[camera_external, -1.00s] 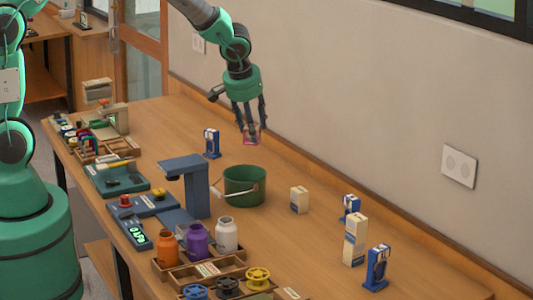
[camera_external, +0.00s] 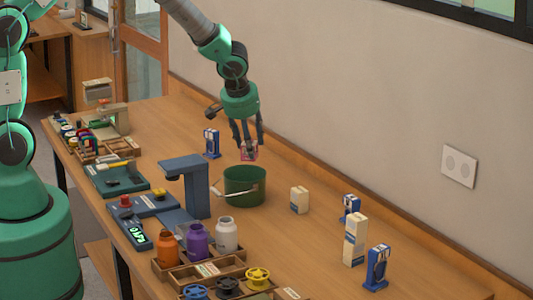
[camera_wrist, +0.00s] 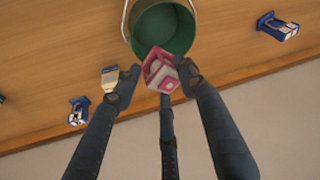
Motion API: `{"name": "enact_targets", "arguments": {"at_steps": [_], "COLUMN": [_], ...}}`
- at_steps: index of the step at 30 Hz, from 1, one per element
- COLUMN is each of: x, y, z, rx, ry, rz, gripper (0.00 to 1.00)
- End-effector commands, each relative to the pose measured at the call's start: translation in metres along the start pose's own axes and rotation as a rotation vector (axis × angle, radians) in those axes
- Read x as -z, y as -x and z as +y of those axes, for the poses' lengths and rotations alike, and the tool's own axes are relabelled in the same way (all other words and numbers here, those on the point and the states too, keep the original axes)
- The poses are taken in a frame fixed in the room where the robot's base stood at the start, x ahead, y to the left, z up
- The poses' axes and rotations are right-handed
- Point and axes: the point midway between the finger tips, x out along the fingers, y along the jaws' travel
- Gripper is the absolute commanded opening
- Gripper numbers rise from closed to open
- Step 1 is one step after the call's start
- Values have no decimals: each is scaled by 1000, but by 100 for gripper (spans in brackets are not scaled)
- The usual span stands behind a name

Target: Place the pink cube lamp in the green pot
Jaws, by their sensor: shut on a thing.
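The pink cube lamp (camera_external: 249,154) is a small pink-framed cube with pale sides, seen close up in the wrist view (camera_wrist: 160,72). My gripper (camera_external: 247,147) is shut on it, with its dark fingers around the cube in the wrist view (camera_wrist: 163,78). The green pot (camera_external: 245,188) is a round open bucket with a metal handle, standing on the table. The lamp hangs just above the far rim of the pot in the external view. In the wrist view the lamp overlaps the near rim of the pot (camera_wrist: 146,22), whose visible inside looks empty.
A blue stand (camera_external: 190,185) is close to the pot's left. A small cream carton (camera_external: 299,200) stands to its right, and a blue-and-white item (camera_external: 211,143) behind left. Orange, purple and white jars (camera_external: 227,234) are in front. The wall runs behind the table.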

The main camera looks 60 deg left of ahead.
Motion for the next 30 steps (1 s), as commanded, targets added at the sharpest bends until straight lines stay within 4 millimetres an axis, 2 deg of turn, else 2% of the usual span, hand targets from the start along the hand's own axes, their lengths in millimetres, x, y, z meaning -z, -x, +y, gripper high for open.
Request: {"name": "enact_targets", "arguments": {"at_steps": [12, 24, 30], "x": [-1, -18, -19], "y": [-4, -44, -48], "z": [0, 2, 2], "rx": [-1, -1, -1], "ry": [0, -1, 0], "rz": [1, 1, 2], "gripper": [13, 13, 13]}}
